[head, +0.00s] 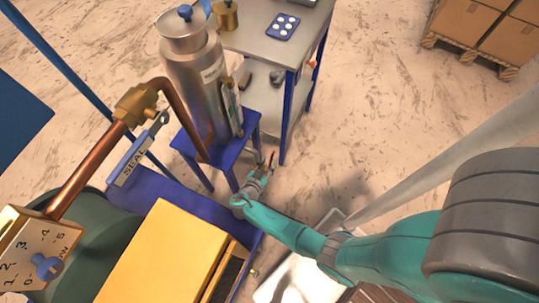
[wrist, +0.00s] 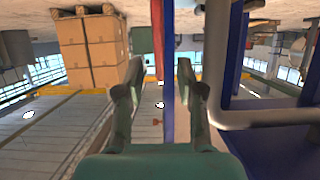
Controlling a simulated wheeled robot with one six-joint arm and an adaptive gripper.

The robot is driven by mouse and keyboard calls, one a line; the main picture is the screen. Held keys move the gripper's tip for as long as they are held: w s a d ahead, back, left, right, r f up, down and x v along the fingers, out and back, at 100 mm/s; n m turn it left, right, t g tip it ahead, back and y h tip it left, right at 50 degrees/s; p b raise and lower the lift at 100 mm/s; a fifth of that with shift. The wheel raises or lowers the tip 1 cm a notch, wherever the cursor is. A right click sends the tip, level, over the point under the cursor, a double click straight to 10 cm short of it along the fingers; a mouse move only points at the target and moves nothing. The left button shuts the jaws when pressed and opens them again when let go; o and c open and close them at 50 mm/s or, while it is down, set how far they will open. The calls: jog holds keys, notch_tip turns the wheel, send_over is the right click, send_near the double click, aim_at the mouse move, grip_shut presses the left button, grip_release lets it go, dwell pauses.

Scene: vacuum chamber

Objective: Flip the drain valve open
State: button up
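A thin red strip (wrist: 157,40), probably the drain valve's lever, hangs between my fingertips in the wrist view. A small red piece (head: 273,158) shows at my fingertips in the head view. The valve's body cannot be made out. My gripper (head: 264,162) is low beside the blue stand under the silver cylinder (head: 195,75). In the wrist view my gripper (wrist: 159,66) is open, with its fingers apart on both sides of the red strip. I cannot tell whether either finger touches it.
A blue stand leg (wrist: 168,100) runs beside the red strip, and a grey pipe (wrist: 255,116) lies close to my right finger. A brass valve (head: 136,102) with a blue SEAL lever (head: 136,152) sits on the copper pipe. Floor right of the stand is mostly clear.

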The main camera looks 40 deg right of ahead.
jog(key=shift+v, duration=2.3)
